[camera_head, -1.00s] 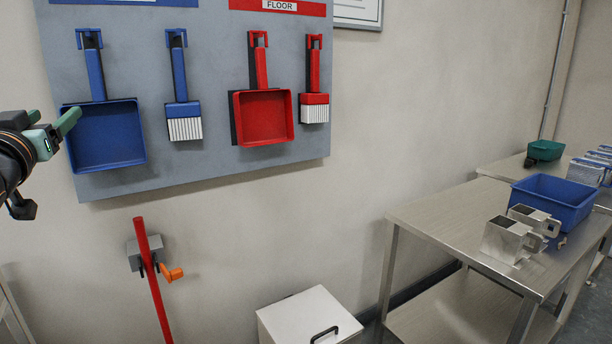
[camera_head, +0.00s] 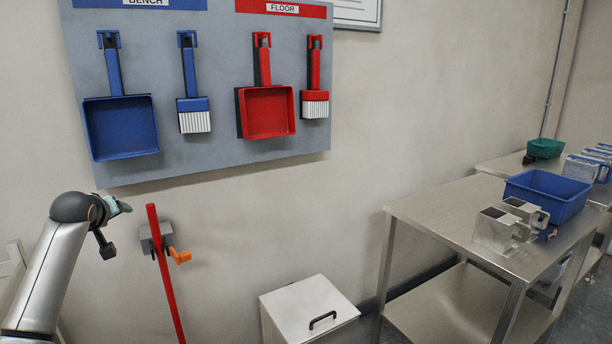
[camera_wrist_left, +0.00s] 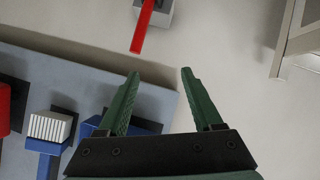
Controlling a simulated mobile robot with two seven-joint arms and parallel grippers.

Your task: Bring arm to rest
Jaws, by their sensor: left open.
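My left gripper (camera_head: 120,206) is at the left of the head view, below the blue dustpan and left of the red pole. In the left wrist view its two green fingers (camera_wrist_left: 160,95) are apart with nothing between them. The arm reaches up from the lower left corner. My right gripper is not in view.
A grey wall board (camera_head: 215,75) carries a blue dustpan (camera_head: 122,128), blue brush (camera_head: 194,115), red dustpan (camera_head: 268,112) and red brush (camera_head: 315,100). A red pole (camera_head: 166,275) stands by a wall clip. A white lidded bin (camera_head: 305,305) and steel table (camera_head: 440,225) are right.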

